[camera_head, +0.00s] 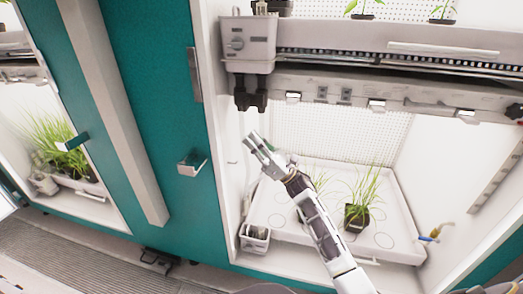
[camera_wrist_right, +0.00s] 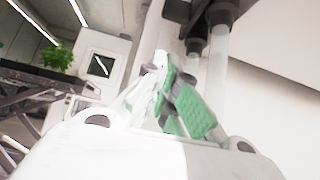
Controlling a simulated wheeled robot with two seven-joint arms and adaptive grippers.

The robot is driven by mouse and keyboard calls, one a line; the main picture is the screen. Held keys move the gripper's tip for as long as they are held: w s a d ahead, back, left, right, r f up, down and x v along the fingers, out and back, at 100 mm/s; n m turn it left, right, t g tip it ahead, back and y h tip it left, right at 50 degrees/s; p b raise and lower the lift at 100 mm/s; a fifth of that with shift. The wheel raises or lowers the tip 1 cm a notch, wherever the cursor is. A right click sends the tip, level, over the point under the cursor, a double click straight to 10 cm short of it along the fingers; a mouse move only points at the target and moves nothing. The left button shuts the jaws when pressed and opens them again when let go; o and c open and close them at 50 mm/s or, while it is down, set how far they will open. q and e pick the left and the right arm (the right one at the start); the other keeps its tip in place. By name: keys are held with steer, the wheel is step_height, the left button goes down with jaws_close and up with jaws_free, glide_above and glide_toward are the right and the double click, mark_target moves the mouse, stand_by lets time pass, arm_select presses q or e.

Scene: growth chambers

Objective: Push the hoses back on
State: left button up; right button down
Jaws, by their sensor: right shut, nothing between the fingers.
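My right gripper (camera_head: 254,141) is inside the open chamber near its left wall, below a grey box (camera_head: 248,45) with black fittings (camera_head: 250,98) underneath. It is shut and empty, and there is a gap between its tips and the fittings. In the right wrist view, the gripper's green-padded fingers (camera_wrist_right: 180,100) are close together. Black fittings (camera_wrist_right: 222,14) hang above and to the right of them, with a pale, see-through tube (camera_wrist_right: 215,80) below that looks like a hose. I cannot tell whether it is seated. My left gripper is not in view.
A white tray (camera_head: 290,225) on the chamber floor holds a potted grass plant (camera_head: 358,214). A small white container (camera_head: 255,238) stands at its front left. A blue and yellow fitting (camera_head: 432,235) is at the right. The teal door (camera_head: 150,60) is left of the opening.

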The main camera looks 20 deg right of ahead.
mark_target(248, 110)
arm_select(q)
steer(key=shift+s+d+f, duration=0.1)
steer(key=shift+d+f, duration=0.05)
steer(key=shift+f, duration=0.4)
arm_select(e)
steer(key=r, duration=0.2)
steer(key=a+r, duration=0.1)
steer(key=w+r, duration=0.1)
steer(key=r, duration=0.1)
steer(key=shift+a+r, duration=0.15)
steer(key=shift+r, duration=0.15)
